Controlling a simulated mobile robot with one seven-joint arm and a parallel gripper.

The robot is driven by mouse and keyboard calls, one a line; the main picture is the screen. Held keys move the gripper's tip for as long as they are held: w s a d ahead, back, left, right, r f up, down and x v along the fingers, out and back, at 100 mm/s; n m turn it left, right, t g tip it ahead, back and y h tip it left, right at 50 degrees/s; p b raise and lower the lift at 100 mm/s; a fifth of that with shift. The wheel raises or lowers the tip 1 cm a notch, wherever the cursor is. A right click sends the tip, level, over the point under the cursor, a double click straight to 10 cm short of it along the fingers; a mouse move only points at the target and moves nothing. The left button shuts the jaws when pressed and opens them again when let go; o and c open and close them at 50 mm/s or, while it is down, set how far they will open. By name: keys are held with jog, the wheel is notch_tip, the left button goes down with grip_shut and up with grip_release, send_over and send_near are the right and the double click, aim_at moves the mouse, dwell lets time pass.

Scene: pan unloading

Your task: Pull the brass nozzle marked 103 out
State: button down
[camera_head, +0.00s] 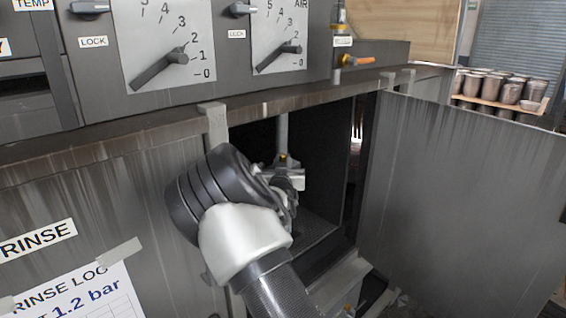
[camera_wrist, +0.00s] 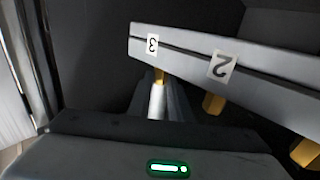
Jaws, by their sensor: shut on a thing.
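In the wrist view a pale grey bar (camera_wrist: 190,49) bears white labels, 3 (camera_wrist: 152,44) and 2 (camera_wrist: 222,67), both turned over. A brass nozzle (camera_wrist: 159,76) with a silver body (camera_wrist: 156,101) sits at the bar under label 3. My gripper (camera_wrist: 157,98) is shut on it. Another brass nozzle (camera_wrist: 213,103) is under label 2, and a third (camera_wrist: 305,152) is at the right edge. I can read no marking 103. In the head view my gripper (camera_head: 285,178) is inside the dark cabinet opening (camera_head: 325,140), partly hidden by my wrist; a small brass spot shows there.
A grey vertical pipe (camera_head: 282,132) runs above my gripper in the cabinet. The open cabinet door (camera_head: 465,190) stands to the right, and a fixed panel (camera_head: 95,190) is to the left. A ledge (camera_head: 180,118) crosses above the opening.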

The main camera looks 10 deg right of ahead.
jog(key=shift+r, duration=0.7)
jog(key=shift+r, duration=1.85)
